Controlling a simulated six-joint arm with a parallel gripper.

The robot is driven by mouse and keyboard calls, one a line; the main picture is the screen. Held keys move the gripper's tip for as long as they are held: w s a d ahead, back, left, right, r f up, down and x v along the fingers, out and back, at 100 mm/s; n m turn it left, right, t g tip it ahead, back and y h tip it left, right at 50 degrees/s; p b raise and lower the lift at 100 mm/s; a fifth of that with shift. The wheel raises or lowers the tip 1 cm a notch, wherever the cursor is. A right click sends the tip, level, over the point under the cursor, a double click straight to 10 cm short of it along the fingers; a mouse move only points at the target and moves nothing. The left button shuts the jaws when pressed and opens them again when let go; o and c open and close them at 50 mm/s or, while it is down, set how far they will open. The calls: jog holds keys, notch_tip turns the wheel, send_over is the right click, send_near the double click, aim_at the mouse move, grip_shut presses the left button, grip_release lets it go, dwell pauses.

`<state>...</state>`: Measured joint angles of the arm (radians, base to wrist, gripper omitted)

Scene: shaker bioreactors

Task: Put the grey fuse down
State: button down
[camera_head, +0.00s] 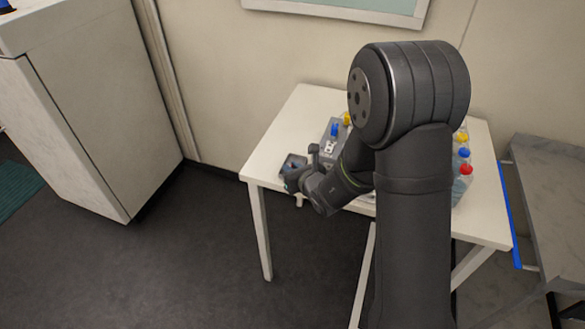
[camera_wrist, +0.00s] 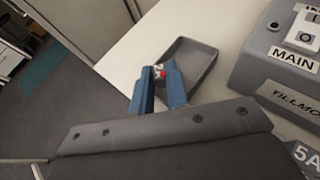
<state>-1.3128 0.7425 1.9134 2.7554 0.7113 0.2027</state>
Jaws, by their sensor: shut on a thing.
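My gripper (camera_wrist: 158,90) has blue fingers and is shut on a small fuse (camera_wrist: 158,72), which shows a pale marking and a red spot between the fingertips. Most of the fuse is hidden by the fingers, so its grey body is hard to make out. A shallow dark grey tray (camera_wrist: 207,62) lies on the white table, just beyond and to the right of the fingertips. The fuse overlaps the tray's left part in the wrist view; I cannot tell whether it touches. In the head view, my gripper (camera_head: 291,182) is at the table's front left corner, beside the tray (camera_head: 293,160).
A grey control box (camera_wrist: 262,75) with a MAIN switch (camera_wrist: 303,32) stands right of the tray. A part marked 5A (camera_wrist: 306,155) shows at lower right. Bottles with coloured caps (camera_head: 463,153) stand on the white table (camera_head: 273,140). The table's left edge is close to my gripper.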

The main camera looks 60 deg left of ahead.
jog(key=shift+f, duration=0.15)
jog(key=c, duration=1.4)
grip_release()
jog(key=shift+r, duration=0.2)
jog(key=v, duration=1.2)
jog(key=shift+f, duration=0.1)
